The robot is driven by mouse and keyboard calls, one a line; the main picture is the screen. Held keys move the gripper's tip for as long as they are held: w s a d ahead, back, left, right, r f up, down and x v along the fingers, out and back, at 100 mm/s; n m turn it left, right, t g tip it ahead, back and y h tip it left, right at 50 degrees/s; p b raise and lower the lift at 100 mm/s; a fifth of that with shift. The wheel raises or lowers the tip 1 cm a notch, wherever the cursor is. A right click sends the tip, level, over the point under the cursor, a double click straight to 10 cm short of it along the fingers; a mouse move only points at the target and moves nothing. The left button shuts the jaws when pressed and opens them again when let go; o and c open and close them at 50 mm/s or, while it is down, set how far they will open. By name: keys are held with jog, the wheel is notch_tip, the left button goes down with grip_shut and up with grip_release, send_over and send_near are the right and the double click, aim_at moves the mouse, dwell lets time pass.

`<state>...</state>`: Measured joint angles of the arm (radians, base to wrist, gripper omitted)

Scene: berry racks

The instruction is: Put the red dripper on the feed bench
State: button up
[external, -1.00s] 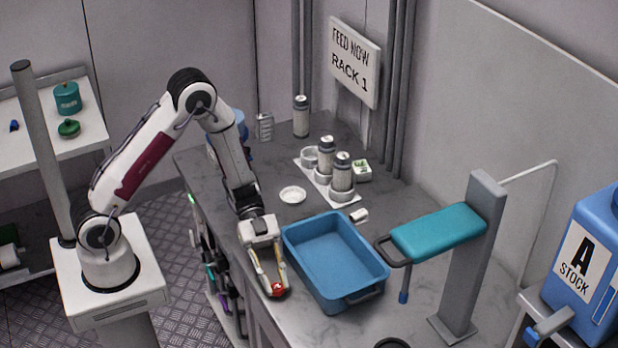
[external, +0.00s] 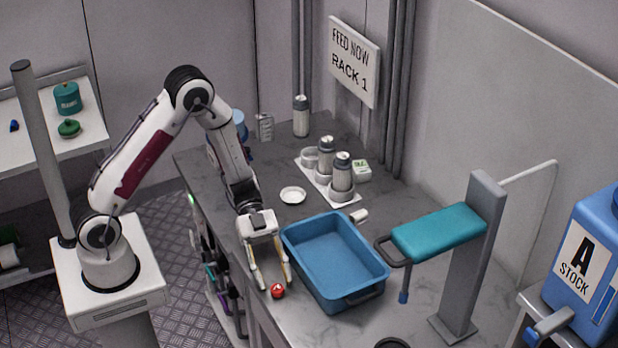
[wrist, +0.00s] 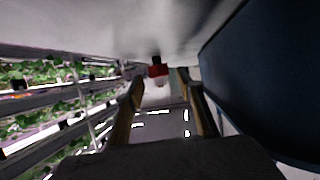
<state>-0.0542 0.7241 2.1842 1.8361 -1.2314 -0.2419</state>
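The red dripper (external: 278,290) rests on the grey bench top near its front edge, left of the blue tray. My gripper (external: 273,286) is right at it, low over the bench, with its two fingers spread apart. In the wrist view the dripper (wrist: 158,71) shows red with a dark tip, just beyond and between the open fingertips (wrist: 160,82). The feed bench (external: 400,300) is the grey marbled surface under the tray and the dripper.
The blue tray (external: 297,257) stands close to the right of my gripper. A teal pad on a post (external: 473,255) stands further right. Several bottles, a white dish (external: 292,195) and a small white cylinder (external: 359,216) are further back. Strawberry racks (wrist: 50,100) show in the wrist view.

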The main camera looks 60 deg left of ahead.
jog(key=v, duration=1)
jog(key=shift+a+r, duration=0.1)
jog(key=shift+a, duration=0.15)
jog(key=shift+w, duration=0.1)
dwell(0.5)
